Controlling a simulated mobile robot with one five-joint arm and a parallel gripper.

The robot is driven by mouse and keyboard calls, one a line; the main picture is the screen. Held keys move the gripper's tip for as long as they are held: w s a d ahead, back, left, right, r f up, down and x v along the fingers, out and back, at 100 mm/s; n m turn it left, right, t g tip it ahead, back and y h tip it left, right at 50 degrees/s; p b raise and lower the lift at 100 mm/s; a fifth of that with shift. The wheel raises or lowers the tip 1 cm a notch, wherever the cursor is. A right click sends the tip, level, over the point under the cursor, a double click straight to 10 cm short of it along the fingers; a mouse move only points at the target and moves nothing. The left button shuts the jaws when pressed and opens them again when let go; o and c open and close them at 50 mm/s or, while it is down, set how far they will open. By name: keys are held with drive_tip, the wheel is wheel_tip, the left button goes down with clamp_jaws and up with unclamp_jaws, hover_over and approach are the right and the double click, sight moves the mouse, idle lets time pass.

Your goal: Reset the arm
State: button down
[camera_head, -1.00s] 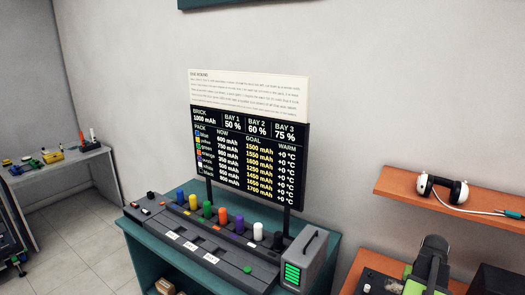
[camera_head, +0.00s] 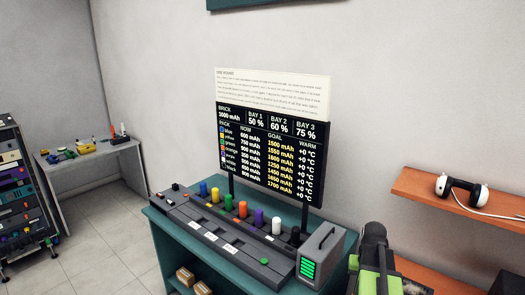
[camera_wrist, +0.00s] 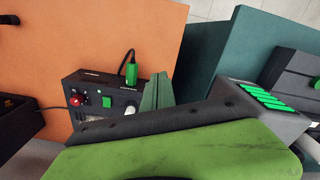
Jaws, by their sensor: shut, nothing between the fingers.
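In the wrist view my gripper (camera_wrist: 157,82) shows as two green fingers pressed together, with nothing between them. It hangs in front of the orange-brown surface, to the right of a dark box (camera_wrist: 97,98) with a red knob and a green plug. Whether it touches anything there is unclear. A large green and dark part of my own arm fills the lower wrist view. In the head view my arm (camera_head: 375,258) is folded upright at the lower right, and its fingers cannot be made out.
A teal bench (camera_head: 165,245) holds a dark rack with several coloured packs and a grey unit (camera_head: 318,258) with green bars. A board (camera_head: 270,150) stands behind. An orange shelf (camera_head: 420,188) bears headphones at right. Floor (camera_head: 115,225) is clear at left.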

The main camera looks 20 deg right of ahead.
drive_tip(key=w+a+n, duration=0.2)
drive_tip(key=a+n, duration=0.1)
drive_tip(key=a, duration=1.4)
drive_tip(key=w+a+n, duration=0.3)
drive_tip(key=a, duration=1.3)
drive_tip(key=shift+a, duration=0.35)
